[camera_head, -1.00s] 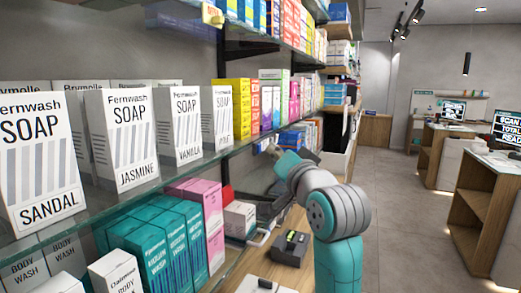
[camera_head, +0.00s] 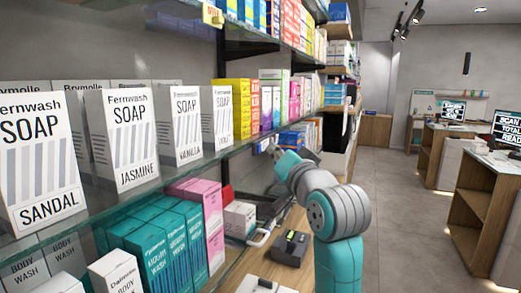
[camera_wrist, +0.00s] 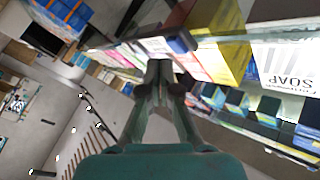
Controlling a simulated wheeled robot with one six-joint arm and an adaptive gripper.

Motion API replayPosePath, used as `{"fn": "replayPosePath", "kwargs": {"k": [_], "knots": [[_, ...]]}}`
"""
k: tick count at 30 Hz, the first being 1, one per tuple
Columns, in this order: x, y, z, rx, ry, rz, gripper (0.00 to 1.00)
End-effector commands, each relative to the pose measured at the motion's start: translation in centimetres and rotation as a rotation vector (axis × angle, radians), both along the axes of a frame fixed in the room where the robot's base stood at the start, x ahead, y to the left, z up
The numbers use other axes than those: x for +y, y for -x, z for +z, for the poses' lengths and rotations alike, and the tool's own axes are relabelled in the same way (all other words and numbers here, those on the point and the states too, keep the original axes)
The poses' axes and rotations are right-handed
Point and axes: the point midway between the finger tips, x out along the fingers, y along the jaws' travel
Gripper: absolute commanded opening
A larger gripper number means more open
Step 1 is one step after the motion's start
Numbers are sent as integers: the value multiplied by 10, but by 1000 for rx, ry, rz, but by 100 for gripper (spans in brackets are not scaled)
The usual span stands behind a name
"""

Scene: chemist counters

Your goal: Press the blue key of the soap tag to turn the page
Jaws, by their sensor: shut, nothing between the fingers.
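White Fernwash soap boxes, among them Sandal (camera_head: 35,160), Jasmine (camera_head: 122,140) and Vanilla (camera_head: 180,125), stand upright along the glass shelf at left. One soap box (camera_wrist: 288,70) shows upside down at the right of the wrist view. In the head view my gripper (camera_head: 270,147) is small, by the shelf's far part and partly hidden by my wrist.
Teal boxes (camera_head: 165,240) and pink boxes (camera_head: 205,210) fill the lower shelf. A dark device (camera_head: 290,247) lies on the wooden surface (camera_head: 255,268) below my arm. The aisle floor (camera_head: 410,210) at right is clear.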

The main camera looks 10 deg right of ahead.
Motion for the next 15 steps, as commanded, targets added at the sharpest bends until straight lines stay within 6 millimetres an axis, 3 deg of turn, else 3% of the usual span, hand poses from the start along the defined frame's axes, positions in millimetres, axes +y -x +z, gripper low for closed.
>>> {"fn": "replayPosePath", "kwargs": {"k": [15], "knots": [[7,-5,0,0,0,0,0]]}}
